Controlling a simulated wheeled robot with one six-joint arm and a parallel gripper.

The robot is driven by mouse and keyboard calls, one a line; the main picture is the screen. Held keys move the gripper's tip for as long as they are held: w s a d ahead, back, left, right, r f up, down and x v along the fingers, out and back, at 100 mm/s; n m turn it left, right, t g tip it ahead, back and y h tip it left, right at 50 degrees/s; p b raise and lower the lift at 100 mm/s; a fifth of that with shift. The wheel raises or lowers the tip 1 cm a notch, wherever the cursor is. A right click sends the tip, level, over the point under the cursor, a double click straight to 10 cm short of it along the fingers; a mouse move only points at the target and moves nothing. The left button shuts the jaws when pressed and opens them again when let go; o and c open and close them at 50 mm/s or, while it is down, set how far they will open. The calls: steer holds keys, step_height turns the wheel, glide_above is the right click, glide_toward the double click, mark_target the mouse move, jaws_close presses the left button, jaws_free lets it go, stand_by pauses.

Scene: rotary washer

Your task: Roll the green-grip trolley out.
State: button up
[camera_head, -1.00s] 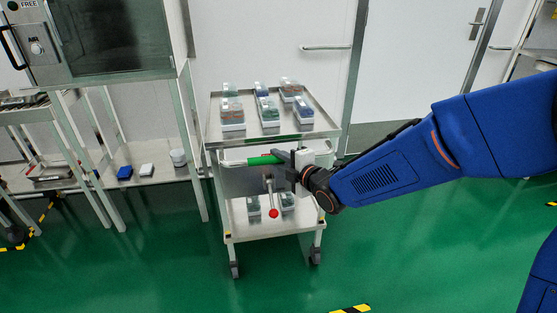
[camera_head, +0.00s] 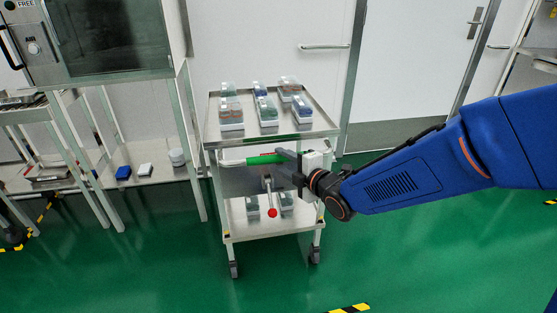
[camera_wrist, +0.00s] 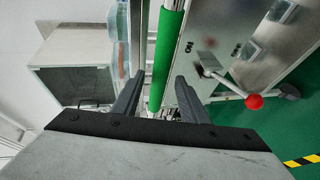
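The trolley (camera_head: 272,135) is a pale two-tier cart on castors, standing on the green floor near the white wall. Its green grip (camera_head: 266,159) lies on the handle bar across its near side. My gripper (camera_head: 285,155) is at the right part of the grip. In the wrist view the gripper (camera_wrist: 158,100) has its two dark fingers apart, with the green grip (camera_wrist: 166,50) running between them and a gap on each side. A lever with a red knob (camera_head: 272,212) hangs below the handle; the knob shows in the wrist view too (camera_wrist: 254,101).
Several small boxes (camera_head: 265,108) sit on the trolley's top tray, and more are on its lower shelf. A steel bench and cabinet (camera_head: 113,78) stand on the left. Green floor (camera_head: 180,270) lies open in front, with a yellow-black strip (camera_head: 350,309).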

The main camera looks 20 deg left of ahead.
steer(key=v, duration=1.4)
steer(key=w+d+m+t+h, duration=0.15)
steer(key=d+m+h, duration=1.1)
steer(key=d, duration=1.35)
steer(key=s+d+f+m+g, duration=0.1)
steer(key=s+d+m+g, duration=0.1)
steer(key=s+d+m, duration=0.5)
steer(key=s+d+f+m+g, duration=0.1)
steer(key=s+d+m+g, duration=0.2)
steer(key=s+d+m, duration=0.4)
steer(key=s+m, duration=0.1)
steer(key=s, duration=0.4)
steer(key=shift+d+g, duration=0.25)
steer(key=shift+g, duration=0.1)
steer(key=shift+w+m, duration=0.1)
steer(key=shift+m, duration=0.15)
steer(key=shift+c, duration=0.5)
